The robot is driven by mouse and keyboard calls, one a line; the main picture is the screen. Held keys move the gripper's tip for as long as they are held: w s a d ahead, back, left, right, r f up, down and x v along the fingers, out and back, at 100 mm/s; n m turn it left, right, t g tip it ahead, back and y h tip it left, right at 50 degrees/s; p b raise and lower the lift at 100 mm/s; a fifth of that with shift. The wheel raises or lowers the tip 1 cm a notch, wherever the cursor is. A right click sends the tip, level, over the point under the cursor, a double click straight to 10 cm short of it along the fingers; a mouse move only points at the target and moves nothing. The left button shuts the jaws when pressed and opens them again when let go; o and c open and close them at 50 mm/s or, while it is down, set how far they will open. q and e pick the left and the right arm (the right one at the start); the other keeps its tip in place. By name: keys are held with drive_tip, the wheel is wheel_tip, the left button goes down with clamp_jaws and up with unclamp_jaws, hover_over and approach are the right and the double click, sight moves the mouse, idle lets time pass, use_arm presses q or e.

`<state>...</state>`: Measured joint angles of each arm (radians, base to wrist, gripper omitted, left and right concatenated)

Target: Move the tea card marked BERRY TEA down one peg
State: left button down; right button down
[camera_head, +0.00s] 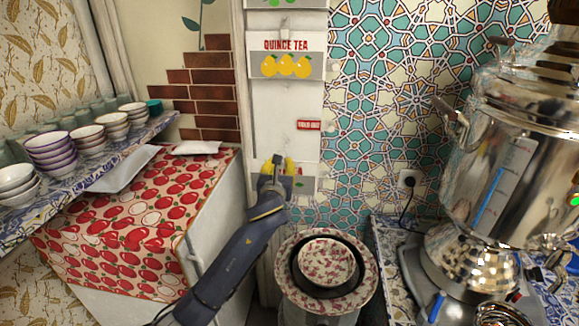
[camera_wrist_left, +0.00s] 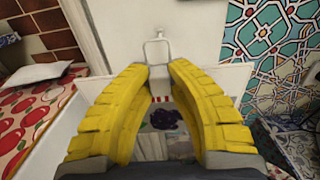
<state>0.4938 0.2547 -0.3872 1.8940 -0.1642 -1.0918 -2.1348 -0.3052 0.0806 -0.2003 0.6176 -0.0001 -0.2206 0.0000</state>
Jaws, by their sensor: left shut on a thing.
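My left gripper (camera_head: 275,170) is low on the white board (camera_head: 285,105), with its yellow fingers around the top of a tea card (camera_head: 303,184). In the left wrist view the gripper (camera_wrist_left: 160,72) is shut on this card, and dark purple berries (camera_wrist_left: 167,118) show on it between the fingers. Its lettering is mostly hidden, so I cannot read the name. My right gripper is not in view.
The QUINCE TEA card (camera_head: 287,55) hangs higher, with another card (camera_head: 286,3) above. A red-lettered label (camera_head: 308,125) is between. Plates (camera_head: 368,275) stand below right, a samovar (camera_head: 500,170) at right.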

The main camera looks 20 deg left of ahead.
use_arm(q)
drive_tip(key=shift+w+r, duration=0.2)
drive_tip(key=w+a+f, duration=0.1)
drive_tip(key=w, duration=0.6)
drive_tip(key=shift+w+f, duration=0.2)
drive_tip(key=shift+w, duration=0.2)
idle(0.7)
drive_tip(key=shift+f, duration=0.1)
idle(0.6)
